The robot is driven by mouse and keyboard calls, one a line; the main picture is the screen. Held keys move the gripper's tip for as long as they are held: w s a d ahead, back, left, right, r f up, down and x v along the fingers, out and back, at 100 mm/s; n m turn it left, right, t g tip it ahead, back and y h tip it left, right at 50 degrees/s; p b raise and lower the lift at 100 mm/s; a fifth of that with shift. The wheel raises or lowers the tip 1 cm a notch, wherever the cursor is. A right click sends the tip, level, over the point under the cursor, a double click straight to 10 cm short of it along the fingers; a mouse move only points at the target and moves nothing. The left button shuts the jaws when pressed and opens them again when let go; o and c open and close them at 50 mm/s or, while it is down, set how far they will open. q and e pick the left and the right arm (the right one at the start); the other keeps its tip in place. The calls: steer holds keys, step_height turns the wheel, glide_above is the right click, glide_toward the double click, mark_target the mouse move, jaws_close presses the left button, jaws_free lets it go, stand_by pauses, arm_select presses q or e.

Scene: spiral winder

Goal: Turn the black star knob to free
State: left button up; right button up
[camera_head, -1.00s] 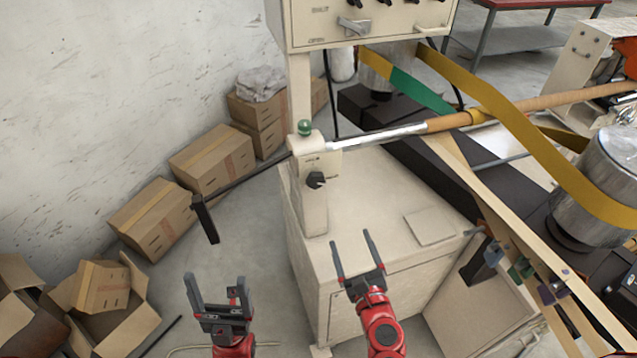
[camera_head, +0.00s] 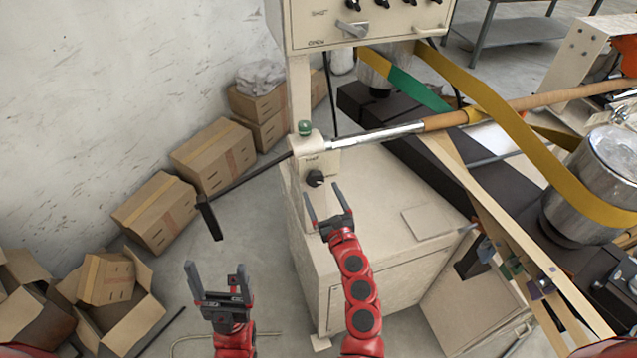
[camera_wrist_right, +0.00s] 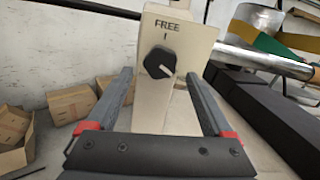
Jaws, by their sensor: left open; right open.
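The black star knob (camera_head: 315,178) sits on the front of a cream post (camera_head: 309,215). In the right wrist view the knob (camera_wrist_right: 160,62) shows under the printed word FREE and a short mark line, with its white pointer line slanting to the lower right. My right gripper (camera_head: 324,190) is open just in front of and below the knob, apart from it. In the right wrist view its fingers (camera_wrist_right: 163,95) stand wide on either side of the post below the knob. My left gripper (camera_head: 215,270) is open and empty at the lower left, away from the post.
A green ball (camera_head: 305,128) tops the post, and a shiny shaft (camera_head: 375,136) runs right from it. A black crank handle (camera_head: 209,217) hangs left of the post. A cream control box (camera_head: 370,20) stands above. Cardboard boxes (camera_head: 155,212) line the wall.

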mark_target(317, 183)
steer(key=shift+x, duration=1.65)
jaws_close()
